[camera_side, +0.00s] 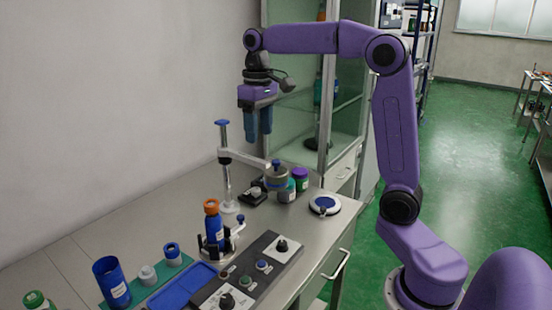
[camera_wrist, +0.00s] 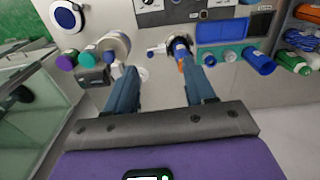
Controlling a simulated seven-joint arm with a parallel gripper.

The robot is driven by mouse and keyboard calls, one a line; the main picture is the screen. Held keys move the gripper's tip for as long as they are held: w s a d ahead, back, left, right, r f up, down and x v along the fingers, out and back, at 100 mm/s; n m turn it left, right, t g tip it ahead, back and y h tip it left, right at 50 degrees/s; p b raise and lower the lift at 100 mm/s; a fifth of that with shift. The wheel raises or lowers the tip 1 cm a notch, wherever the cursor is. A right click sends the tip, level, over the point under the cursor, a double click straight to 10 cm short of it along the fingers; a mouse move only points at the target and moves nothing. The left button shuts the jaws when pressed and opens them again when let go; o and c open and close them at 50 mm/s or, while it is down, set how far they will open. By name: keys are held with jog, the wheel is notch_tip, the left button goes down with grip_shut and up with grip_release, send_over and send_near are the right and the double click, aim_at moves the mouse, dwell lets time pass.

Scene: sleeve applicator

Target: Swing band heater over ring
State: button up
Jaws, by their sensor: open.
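The band heater (camera_side: 277,178) is a grey cylinder with a blue knob on top, at the end of a swing arm (camera_side: 245,159) on an upright post (camera_side: 225,170). It also shows in the wrist view (camera_wrist: 117,43). The ring (camera_side: 211,206) is orange and sits on top of a blue bottle (camera_side: 214,230) held upright in a stand. The heater is to the right of the bottle, apart from it. My gripper (camera_side: 259,140) is open and empty, pointing down, high above the bench near the post. Its fingers also show in the wrist view (camera_wrist: 160,78).
A control panel (camera_side: 250,270), a blue tray (camera_side: 184,286) and a blue cup (camera_side: 111,282) are at the front. A round white-and-blue disc (camera_side: 324,205) lies at the right. A glass cabinet (camera_side: 300,120) stands behind.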

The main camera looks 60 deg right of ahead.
aim_at(276, 161)
jog(key=w+d+r+m, duration=0.2)
jog(key=d, duration=0.4)
jog(key=w+d+r+m, duration=0.1)
jog(key=d+r+m, duration=0.1)
jog(key=d, duration=0.4)
jog(key=f, duration=1.7)
jog(key=shift+a+f, duration=0.2)
jog(key=shift+f, duration=0.2)
grip_shut()
